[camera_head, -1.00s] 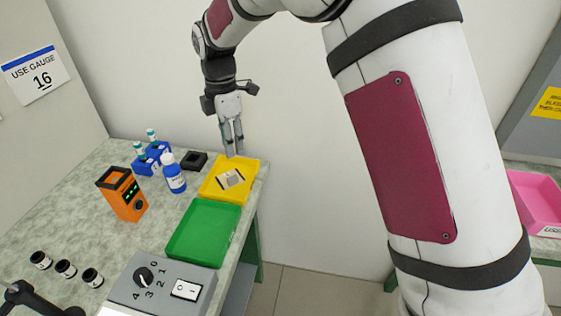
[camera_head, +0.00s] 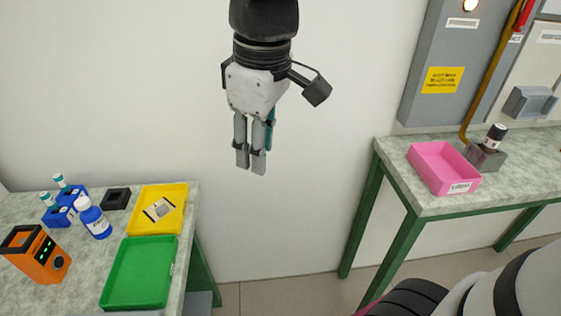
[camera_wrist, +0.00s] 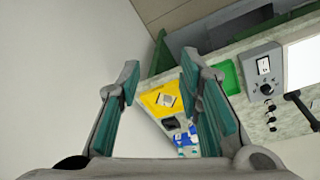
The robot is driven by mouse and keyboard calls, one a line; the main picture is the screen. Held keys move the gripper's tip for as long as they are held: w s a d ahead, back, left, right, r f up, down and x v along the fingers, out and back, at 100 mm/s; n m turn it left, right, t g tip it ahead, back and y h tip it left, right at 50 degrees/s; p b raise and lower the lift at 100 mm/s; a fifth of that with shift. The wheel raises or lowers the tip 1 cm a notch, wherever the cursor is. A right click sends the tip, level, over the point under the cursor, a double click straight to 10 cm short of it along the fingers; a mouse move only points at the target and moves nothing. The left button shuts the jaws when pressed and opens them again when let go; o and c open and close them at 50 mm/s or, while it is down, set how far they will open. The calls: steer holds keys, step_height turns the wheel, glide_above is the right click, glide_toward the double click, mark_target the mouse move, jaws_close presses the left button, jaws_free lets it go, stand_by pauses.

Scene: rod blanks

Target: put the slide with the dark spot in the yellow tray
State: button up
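The yellow tray (camera_head: 177,193) sits at the back right corner of the left table. A pale slide with a grey middle (camera_head: 159,209) lies in it; I cannot make out a dark spot on it. The wrist view also shows the yellow tray (camera_wrist: 150,98) and the slide (camera_wrist: 167,100). My gripper (camera_head: 250,168) hangs in the air, to the right of the tray and above it, near the wall. Its fingers (camera_wrist: 160,75) stand apart with nothing between them in the wrist view, so it is open and empty.
The left table holds a green tray (camera_head: 139,272), a blue bottle (camera_head: 94,220), blue racks with vials (camera_head: 63,207), a black square block (camera_head: 116,198) and an orange device (camera_head: 35,254). A pink tray (camera_head: 443,167) stands on the right table. A floor gap separates the tables.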

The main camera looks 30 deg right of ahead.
steer(key=s+d+f+m, duration=0.2)
steer(key=s+m, duration=0.2)
steer(key=s, duration=0.3)
steer(key=s+d+f+m, duration=0.1)
steer(key=s+d+m, duration=0.1)
steer(key=s+m, duration=0.2)
steer(key=s, duration=0.3)
steer(key=shift+s+d+f+t, duration=0.15)
steer(key=shift+f+t, duration=0.2)
steer(key=shift+t, duration=0.05)
step_height(320, 180, up, 8)
steer(key=t+p, duration=0.1)
steer(key=p, duration=0.5)
steer(key=shift+f+t, duration=0.15)
steer(key=shift+t, duration=0.15)
steer(key=shift+d, duration=0.1)
